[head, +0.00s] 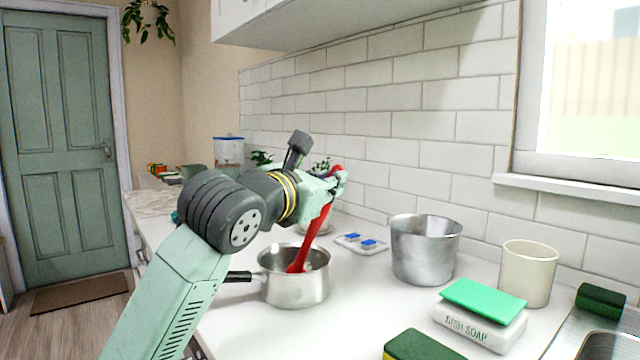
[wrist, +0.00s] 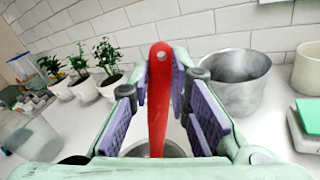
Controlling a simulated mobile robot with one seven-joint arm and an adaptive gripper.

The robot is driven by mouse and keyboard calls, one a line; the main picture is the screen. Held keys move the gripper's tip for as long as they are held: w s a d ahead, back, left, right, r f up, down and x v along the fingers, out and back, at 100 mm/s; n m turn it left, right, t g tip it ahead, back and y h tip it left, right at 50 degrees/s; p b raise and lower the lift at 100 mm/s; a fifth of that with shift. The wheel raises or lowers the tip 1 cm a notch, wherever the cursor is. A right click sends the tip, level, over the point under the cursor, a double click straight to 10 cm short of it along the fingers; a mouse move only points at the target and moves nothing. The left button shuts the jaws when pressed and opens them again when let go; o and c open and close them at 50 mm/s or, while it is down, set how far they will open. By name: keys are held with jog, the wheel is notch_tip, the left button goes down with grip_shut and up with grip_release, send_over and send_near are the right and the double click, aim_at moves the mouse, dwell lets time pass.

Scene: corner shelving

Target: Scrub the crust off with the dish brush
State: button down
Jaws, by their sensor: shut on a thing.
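My gripper (head: 336,182) is shut on the long red handle of the dish brush (head: 314,240). In the wrist view the brush handle (wrist: 158,110), with a hole near its end, stands between the purple finger pads (wrist: 160,82). The brush slants down into a small steel saucepan (head: 298,289) on the counter. The brush's lower end is inside the saucepan, hidden by the near wall, so I cannot tell whether it touches the bottom. The saucepan's black handle points left. No crust can be made out.
A larger steel pot (head: 425,252) stands right of the saucepan, with a cream cup (head: 527,274) beyond it. Another sponge (head: 420,346) is at the front edge. A small tray with blue pieces (head: 360,244) lies behind.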

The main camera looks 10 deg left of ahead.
jog(key=b+v, duration=0.4)
jog(key=shift+s+f, duration=0.1)
jog(key=shift+s, duration=0.1)
dwell(1.6)
jog(key=shift+w+d, duration=0.1)
jog(key=shift+d, duration=0.05)
jog(key=w+d+b, duration=0.1)
jog(key=w+d, duration=0.4)
jog(key=shift+w, duration=0.4)
dwell(0.7)
jog(key=shift+d, duration=0.1)
notch_tip(320, 180, up, 7)
jog(key=p, duration=0.4)
